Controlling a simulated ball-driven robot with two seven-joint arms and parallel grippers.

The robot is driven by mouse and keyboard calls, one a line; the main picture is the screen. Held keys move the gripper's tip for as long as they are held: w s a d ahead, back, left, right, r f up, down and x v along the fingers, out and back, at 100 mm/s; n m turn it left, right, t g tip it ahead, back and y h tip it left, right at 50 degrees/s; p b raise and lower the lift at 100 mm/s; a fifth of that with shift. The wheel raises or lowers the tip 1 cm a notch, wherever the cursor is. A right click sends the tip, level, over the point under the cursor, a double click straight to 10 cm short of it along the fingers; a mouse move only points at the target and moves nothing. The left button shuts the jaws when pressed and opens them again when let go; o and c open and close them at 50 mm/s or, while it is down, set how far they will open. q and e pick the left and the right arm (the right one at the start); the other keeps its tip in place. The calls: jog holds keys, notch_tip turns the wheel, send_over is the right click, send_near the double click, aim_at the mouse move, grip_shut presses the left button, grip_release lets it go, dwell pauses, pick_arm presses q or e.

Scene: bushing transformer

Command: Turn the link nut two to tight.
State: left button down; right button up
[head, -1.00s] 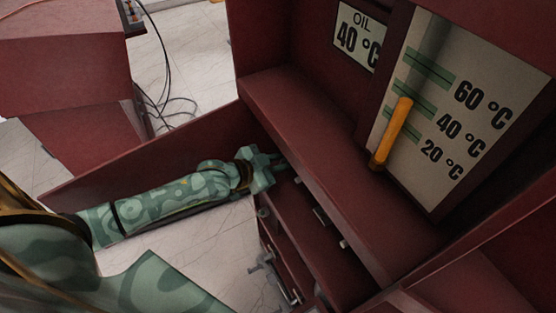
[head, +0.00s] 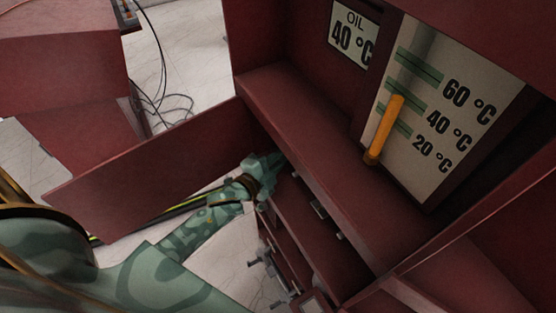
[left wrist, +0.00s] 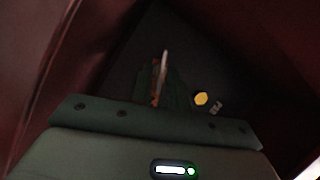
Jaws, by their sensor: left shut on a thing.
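My left gripper (head: 277,163) reaches into the dark recess below the red ledge in the head view. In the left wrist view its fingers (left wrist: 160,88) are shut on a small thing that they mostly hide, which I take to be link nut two. A thin pale strip (left wrist: 165,61) rises just beyond the fingertips. A yellow six-sided piece (left wrist: 201,99) sits apart, to the right of the fingers. My right gripper is not in view.
The red cabinet ledge (head: 325,160) runs close beside my left gripper, and a red side panel (head: 160,170) stands left of it. Grey fittings (head: 319,209) line the lower shelves. A gauge with an orange pointer (head: 384,128) is at upper right. Black cables (head: 165,105) lie on the floor.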

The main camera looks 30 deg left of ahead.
pick_arm(q)
jog(key=m+b, duration=0.1)
jog(key=f+m+t+b, duration=0.1)
jog(key=shift+m+b, duration=0.3)
jog(key=shift+r+m+t+b, duration=0.15)
jog(key=shift+m+t+b, duration=0.15)
jog(key=shift+m+b, duration=0.35)
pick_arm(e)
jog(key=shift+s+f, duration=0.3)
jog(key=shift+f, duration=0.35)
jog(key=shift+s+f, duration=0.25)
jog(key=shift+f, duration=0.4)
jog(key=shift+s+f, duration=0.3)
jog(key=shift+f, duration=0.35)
pick_arm(q)
jog(key=shift+r, duration=0.1)
jog(key=c, duration=1.6)
grip_release()
jog(key=shift+d, duration=0.1)
